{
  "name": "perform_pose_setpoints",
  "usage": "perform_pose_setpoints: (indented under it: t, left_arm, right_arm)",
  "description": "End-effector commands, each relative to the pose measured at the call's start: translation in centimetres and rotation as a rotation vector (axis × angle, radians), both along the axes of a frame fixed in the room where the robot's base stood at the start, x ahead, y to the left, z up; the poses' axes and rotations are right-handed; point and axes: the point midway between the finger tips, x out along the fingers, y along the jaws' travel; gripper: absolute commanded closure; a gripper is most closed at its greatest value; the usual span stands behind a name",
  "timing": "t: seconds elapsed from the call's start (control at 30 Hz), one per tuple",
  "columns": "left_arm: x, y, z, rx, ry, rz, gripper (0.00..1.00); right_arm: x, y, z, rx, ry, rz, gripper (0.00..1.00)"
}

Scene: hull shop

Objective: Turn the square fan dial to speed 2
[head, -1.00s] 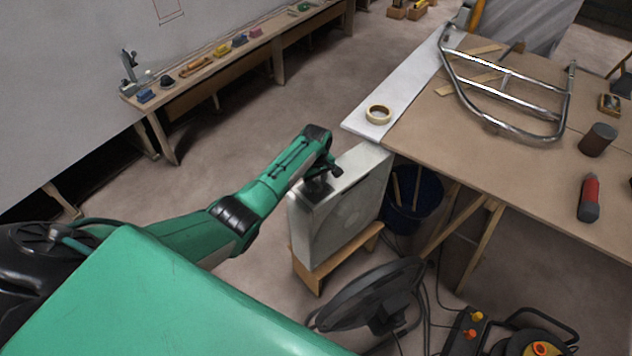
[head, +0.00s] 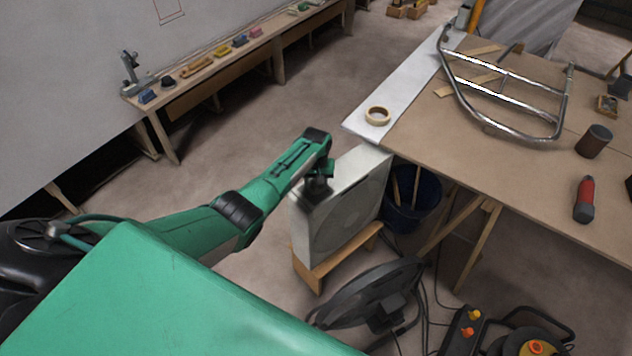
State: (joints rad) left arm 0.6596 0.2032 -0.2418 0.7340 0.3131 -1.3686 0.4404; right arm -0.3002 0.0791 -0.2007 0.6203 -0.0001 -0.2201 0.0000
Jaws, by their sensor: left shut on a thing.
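The square fan (head: 345,215) is a pale box fan with a round grille, standing upright on a low wooden stand (head: 313,272). My left gripper (head: 318,188) points down onto the near end of the fan's top. It is shut on the dial there, which the gripper hides, so its setting cannot be read. My right gripper is not in view.
A round black floor fan (head: 370,295) stands in front of the stand. A dark blue bucket (head: 415,200) is beside the fan, close to the workbench (head: 480,160) with a metal rail frame (head: 510,90). Cables and a reel (head: 537,349) lie at lower right. Floor to the left is clear.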

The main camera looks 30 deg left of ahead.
Motion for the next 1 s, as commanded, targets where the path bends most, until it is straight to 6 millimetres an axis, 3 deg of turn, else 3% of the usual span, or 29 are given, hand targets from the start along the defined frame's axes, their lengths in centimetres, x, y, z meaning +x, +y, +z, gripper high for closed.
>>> perform_pose_setpoints:
  t: [0.6, 1.0]
  left_arm:
    - [0.16, 0.05, 0.18, 0.001, -0.004, -0.581, 0.82]
    - [0.19, 0.05, 0.17, 0.001, -0.005, -0.862, 0.82]
  right_arm:
    - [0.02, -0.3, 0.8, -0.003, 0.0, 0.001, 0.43]
    - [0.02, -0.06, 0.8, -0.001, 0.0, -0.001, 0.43]
